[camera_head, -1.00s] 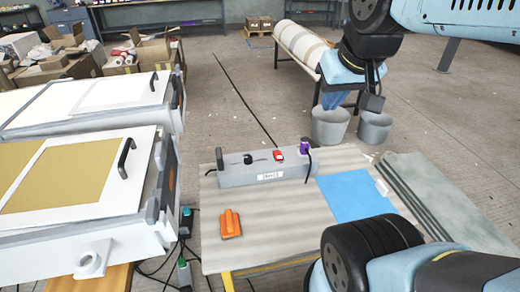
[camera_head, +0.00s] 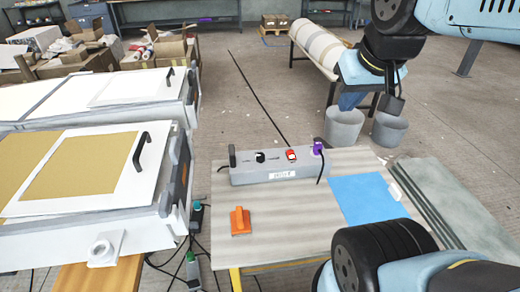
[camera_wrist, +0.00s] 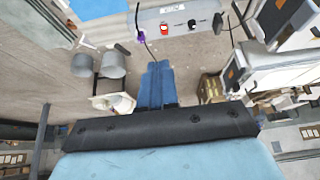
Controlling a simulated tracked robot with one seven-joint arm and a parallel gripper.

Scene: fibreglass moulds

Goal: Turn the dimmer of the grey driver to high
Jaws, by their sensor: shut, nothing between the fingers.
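The grey driver (camera_head: 280,172) is a long box at the back of the wooden-topped table. Its black dimmer knob (camera_head: 260,157) is on the top, left of a red switch (camera_head: 291,155). A purple plug (camera_head: 318,147) with a black cable is at its right end. The knob's setting is too small to read. In the wrist view the driver (camera_wrist: 178,17) is upside down at the top, with the knob (camera_wrist: 192,23) showing. My gripper (camera_head: 350,103) hangs beyond and right of the driver, apart from it. Its blue fingers (camera_wrist: 157,70) are shut and empty.
An orange tool (camera_head: 240,222) and a blue sheet (camera_head: 368,199) lie on the table (camera_head: 290,225). Pale moulds with handles (camera_head: 75,175) stand left. Two grey buckets (camera_head: 389,130) stand on the floor behind, near a large roll (camera_head: 318,48). Cables lie left of the table.

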